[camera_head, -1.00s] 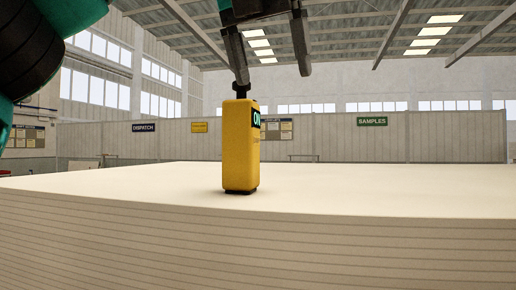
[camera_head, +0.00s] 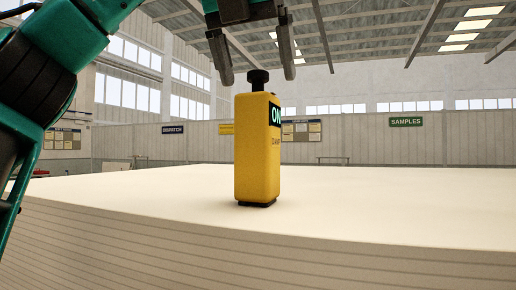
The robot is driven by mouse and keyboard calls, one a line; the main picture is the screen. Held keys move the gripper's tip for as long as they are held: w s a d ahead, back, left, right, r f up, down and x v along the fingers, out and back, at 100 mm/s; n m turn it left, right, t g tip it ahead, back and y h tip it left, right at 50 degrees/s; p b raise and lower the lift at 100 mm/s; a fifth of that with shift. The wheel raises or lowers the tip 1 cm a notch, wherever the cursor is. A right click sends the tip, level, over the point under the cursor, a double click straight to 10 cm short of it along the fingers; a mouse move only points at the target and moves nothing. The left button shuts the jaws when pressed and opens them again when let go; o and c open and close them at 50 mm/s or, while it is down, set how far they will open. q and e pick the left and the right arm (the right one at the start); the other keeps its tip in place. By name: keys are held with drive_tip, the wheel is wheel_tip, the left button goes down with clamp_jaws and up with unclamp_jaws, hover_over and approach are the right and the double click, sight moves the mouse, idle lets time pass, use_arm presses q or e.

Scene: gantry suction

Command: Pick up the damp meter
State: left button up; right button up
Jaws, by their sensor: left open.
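The damp meter (camera_head: 256,155) is a yellow upright box with a black knob on top, a dark base and a green-lit display reading "ON" on its right-hand face. It stands on top of a stack of pale sheets (camera_head: 400,205). My left gripper (camera_head: 257,76) hangs above it with its two dark fingers apart, pointing down. The fingertips are near the height of the knob, one to each side of it in the picture. Whether they are level with it in depth I cannot tell. Nothing is held. My right gripper is not in view.
The stack top around the meter is bare, with its layered front edge towards me. Far behind are a grey partition wall (camera_head: 370,150), a green SAMPLES sign (camera_head: 406,122) and a dark DISPATCH sign (camera_head: 172,129). Something red shows at the far left.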

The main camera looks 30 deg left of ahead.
sight(256, 98)
use_arm(q)
drive_tip(key=x, duration=0.5)
drive_tip(key=shift+s+a+f, duration=0.2)
drive_tip(key=shift+s, duration=0.1)
drive_tip(key=shift+w+f, duration=0.3)
drive_tip(key=shift+f, duration=0.15)
drive_tip(key=shift+r, duration=0.1)
clamp_jaws()
